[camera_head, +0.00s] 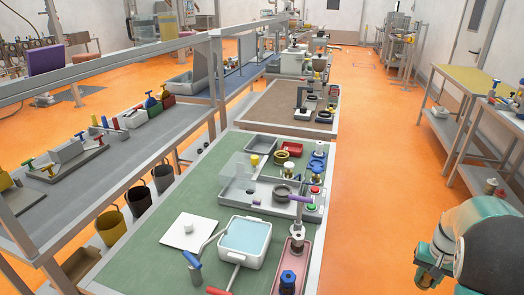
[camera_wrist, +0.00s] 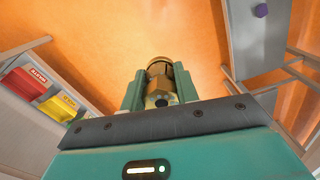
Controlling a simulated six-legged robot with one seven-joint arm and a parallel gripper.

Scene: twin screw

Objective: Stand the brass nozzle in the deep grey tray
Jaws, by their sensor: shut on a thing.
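My gripper (camera_wrist: 158,80) is shut on the brass nozzle (camera_wrist: 158,68), a dark golden cylinder with a faceted lower part between the two teal fingers in the wrist view. Orange floor shows behind it, so it is held in the air away from the bench. A small grey tray (camera_head: 262,150) lies at the back left of the green bench in the head view; it looks like the task's tray, but its depth is hard to tell. My arm is at the lower right of the head view, apart from the bench; the nozzle cannot be made out there.
Red (camera_wrist: 25,84) and yellow (camera_wrist: 58,107) labelled bins show in the wrist view. Orange floor is clear right of the bench.

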